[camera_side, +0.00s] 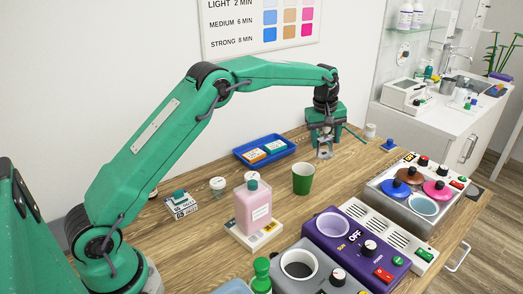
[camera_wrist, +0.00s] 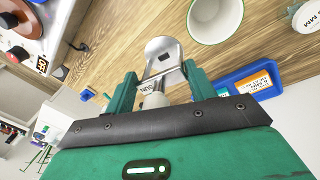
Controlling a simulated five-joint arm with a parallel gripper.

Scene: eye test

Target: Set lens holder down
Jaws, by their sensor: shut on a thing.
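My gripper (camera_side: 324,137) points down over the far part of the wooden table (camera_side: 345,190). It is shut on the lens holder (camera_side: 324,153), a small grey metal piece below the fingers. In the wrist view, the lens holder (camera_wrist: 161,48) sticks out beyond my gripper (camera_wrist: 158,78), with a rounded end and a dark opening. A small label on the part between the fingers seems to read "SUN". I cannot tell whether the holder touches the table.
A green cup (camera_side: 303,178) stands in front of the gripper. A blue tray (camera_side: 264,151) with two labelled boxes lies to its left. A grey unit with coloured lids (camera_side: 415,195) is to the right. A pink bottle (camera_side: 252,206) and purple device (camera_side: 350,245) are nearer.

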